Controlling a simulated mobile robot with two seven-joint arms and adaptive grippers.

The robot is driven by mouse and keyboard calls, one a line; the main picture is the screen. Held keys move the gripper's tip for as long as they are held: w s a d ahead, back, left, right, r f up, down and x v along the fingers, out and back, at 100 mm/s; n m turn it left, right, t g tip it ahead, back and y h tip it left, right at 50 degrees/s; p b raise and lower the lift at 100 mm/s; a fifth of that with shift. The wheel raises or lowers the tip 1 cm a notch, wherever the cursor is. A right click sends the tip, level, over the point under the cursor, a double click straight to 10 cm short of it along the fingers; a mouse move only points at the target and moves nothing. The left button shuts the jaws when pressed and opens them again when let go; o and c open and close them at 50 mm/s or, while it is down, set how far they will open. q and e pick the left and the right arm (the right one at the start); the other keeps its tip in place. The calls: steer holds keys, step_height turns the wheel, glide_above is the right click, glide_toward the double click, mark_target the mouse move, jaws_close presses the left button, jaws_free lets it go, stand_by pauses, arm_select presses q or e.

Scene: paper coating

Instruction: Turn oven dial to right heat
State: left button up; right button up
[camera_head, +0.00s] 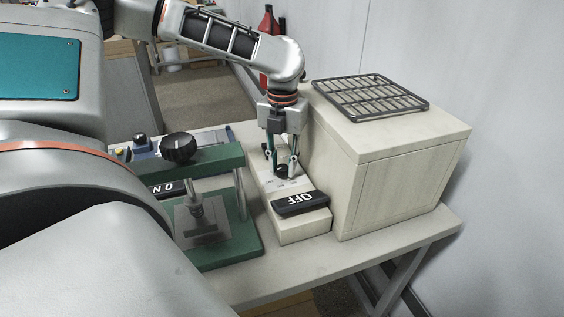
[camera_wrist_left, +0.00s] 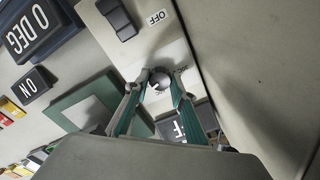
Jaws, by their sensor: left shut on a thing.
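The oven (camera_head: 395,185) is a large beige box at the right of the table. Its control panel (camera_head: 305,228) is a low beige block along the oven's left side. My left gripper (camera_head: 282,172) points down over this panel. Its fingers are shut on the small dark dial (camera_head: 282,170), one finger on each side. In the left wrist view the dial's round top (camera_wrist_left: 160,79) shows between the fingertips of the gripper (camera_wrist_left: 160,82). Small heat marks beside the dial are partly hidden and hard to read. My right gripper is not in view.
A black "OFF" sign (camera_head: 300,202) lies at the panel's near end. A green press (camera_head: 205,165) with a black knob stands left of the panel. A wire rack (camera_head: 370,96) lies on the oven. The table's front right (camera_head: 400,240) is clear.

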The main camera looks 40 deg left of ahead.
mark_target(282, 168)
arm_select(q)
steer(key=shift+s+f+m, duration=0.1)
steer(key=shift+f+m, duration=0.05)
steer(key=shift+m, duration=0.15)
steer(key=o, duration=1.1)
steer(key=shift+r, duration=0.2)
steer(key=shift+r, duration=0.3)
step_height(282, 168, up, 11)
